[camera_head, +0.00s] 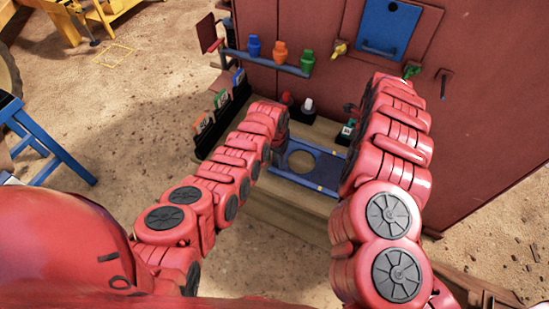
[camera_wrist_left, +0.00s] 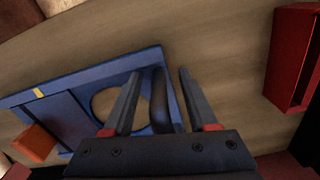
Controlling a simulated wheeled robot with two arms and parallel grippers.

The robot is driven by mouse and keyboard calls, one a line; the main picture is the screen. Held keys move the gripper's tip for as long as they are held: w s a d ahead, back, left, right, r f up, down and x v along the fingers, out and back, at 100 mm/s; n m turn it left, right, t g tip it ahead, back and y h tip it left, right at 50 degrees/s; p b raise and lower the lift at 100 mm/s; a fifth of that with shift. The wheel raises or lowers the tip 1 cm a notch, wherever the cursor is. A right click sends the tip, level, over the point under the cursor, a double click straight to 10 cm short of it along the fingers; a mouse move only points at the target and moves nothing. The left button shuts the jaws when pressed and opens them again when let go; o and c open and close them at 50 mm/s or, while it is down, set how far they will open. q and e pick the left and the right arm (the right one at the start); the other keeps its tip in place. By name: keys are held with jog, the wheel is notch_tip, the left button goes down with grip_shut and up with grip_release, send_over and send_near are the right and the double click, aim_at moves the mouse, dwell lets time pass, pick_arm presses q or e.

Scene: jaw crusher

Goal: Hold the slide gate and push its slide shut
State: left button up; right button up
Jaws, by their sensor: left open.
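The slide gate (camera_head: 325,187) is a blue flat frame with a round opening, lying on the wooden bench between my arms. It also shows in the left wrist view (camera_wrist_left: 75,85), with a dark blue plate on its left part, an orange block (camera_wrist_left: 37,143) at that end and a yellow mark on its edge. The round opening shows bench wood through it. My left gripper (camera_wrist_left: 158,73) is open above the gate's other end, with a dark bar (camera_wrist_left: 160,100) showing between its fingers. Contact cannot be told. My right gripper is hidden behind its arm.
A red box-like part (camera_wrist_left: 292,58) lies on the bench beside the gate. Labelled bins (camera_head: 203,124) line the bench's left side. A shelf with coloured fittings (camera_head: 280,50) hangs on the red machine wall (camera_head: 490,110) behind. A blue trestle (camera_head: 45,140) stands far left.

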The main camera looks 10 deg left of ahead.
pick_arm(q)
grip_shut()
dwell(1.3)
